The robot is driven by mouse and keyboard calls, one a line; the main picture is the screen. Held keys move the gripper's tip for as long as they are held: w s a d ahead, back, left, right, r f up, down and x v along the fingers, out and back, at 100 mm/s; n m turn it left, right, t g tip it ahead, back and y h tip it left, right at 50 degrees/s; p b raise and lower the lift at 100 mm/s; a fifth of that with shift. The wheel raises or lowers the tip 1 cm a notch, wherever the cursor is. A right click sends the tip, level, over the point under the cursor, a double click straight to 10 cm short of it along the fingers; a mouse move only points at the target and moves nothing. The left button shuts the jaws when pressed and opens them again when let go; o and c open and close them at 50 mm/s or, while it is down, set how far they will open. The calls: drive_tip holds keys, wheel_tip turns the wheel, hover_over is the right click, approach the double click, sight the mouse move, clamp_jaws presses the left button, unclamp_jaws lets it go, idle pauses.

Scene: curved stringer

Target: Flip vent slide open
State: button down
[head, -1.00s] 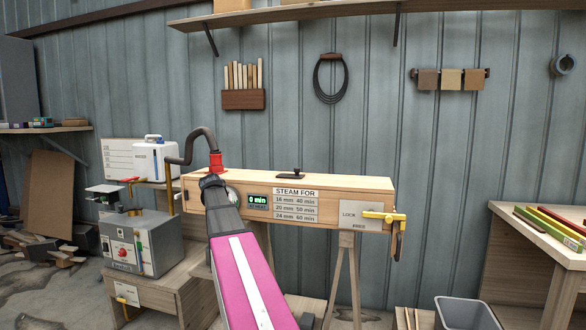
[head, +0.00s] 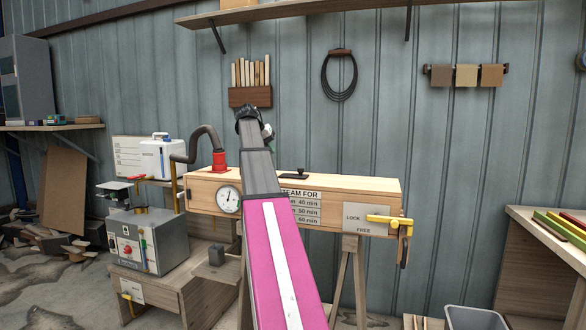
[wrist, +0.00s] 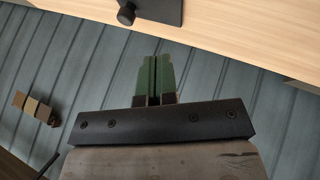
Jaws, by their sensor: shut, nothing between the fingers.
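The vent slide, a small dark plate with a round knob (head: 295,175), lies on top of the long wooden steam box (head: 365,190). In the wrist view the dark plate and knob (wrist: 150,10) show at the top edge, on the pale wood. My gripper (wrist: 155,62) has its green fingers together, with nothing between them. In the wrist view the fingers are apart from the plate, which is beyond their tips. In the head view my arm rises in front of the box, and its end is above the box top, left of the slide. The fingers are mostly hidden there.
A red fitting with a dark hose (head: 219,163) stands on the box's left end, beside a round gauge (head: 228,199). A yellow latch (head: 390,220) is on the right end. A tool rack (head: 250,97) and coiled cable (head: 339,77) hang on the wall behind.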

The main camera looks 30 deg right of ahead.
drive_tip(key=shift+f, duration=0.1)
approach(298, 175)
drive_tip(key=w+f, duration=0.3)
drive_tip(key=shift+a+f, duration=0.15)
drive_tip(key=shift+a, duration=0.25)
drive_tip(key=d, duration=0.1)
drive_tip(key=s+d, duration=0.1)
drive_tip(key=shift+s+d+f, duration=0.25)
drive_tip(key=shift+d+f, duration=0.1)
drive_tip(key=shift+d, duration=0.05)
drive_tip(key=shift+s+d, duration=0.35)
drive_tip(key=shift+d, duration=0.2)
drive_tip(key=s+d, duration=0.2)
drive_tip(key=s, duration=0.1)
drive_tip(key=s+d, duration=0.2)
drive_tip(key=shift+s+d, duration=0.4)
